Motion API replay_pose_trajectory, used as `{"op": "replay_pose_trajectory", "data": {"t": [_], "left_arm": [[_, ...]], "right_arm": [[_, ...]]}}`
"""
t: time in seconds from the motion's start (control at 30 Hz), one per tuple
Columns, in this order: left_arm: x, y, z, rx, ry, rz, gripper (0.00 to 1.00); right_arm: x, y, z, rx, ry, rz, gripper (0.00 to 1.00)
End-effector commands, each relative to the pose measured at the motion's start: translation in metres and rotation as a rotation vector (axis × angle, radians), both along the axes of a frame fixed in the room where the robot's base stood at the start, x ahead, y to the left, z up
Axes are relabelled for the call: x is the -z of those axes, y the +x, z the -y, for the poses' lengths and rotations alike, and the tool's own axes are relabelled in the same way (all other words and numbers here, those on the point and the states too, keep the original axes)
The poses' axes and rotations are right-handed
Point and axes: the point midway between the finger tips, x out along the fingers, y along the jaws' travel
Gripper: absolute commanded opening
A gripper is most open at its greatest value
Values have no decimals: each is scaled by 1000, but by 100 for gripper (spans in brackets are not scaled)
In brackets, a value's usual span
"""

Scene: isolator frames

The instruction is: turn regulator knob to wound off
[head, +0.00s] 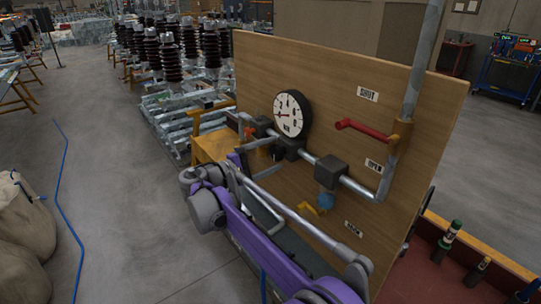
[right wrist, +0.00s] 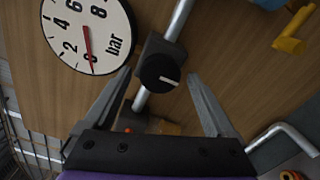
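The regulator knob (right wrist: 160,73) is a round black knob with a white mark, on a dark block on the silver pipe. In the right wrist view its mark points right. In the head view the dark regulator block (head: 290,148) sits below the gauge, partly behind my arm. The white round gauge (right wrist: 88,35) marked "bar" has its red needle near 0; it also shows in the head view (head: 292,113). My right gripper (right wrist: 158,80) is open, its fingers on either side of the knob, with gaps visible. Contact cannot be judged. My left gripper is not in view.
The wooden panel (head: 400,85) carries a red lever (head: 364,129) between SHUT and OPEN labels, a second dark block (head: 331,172) and a yellow handle (right wrist: 288,45). A red-floored bench with bottles (head: 450,233) is at right.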

Motion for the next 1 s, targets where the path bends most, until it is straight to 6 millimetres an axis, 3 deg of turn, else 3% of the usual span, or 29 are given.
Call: {"op": "replay_pose_trajectory", "data": {"t": [0.27, 0.7, 1.0], "left_arm": [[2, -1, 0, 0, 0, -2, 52], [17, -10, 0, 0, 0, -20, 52], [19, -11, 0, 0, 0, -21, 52]], "right_arm": [[0, -5, -8, -2, 0, 0, 90], [2, -53, -73, -3, -1, -1, 90], [0, -64, -88, 0, -1, 1, 90]]}}
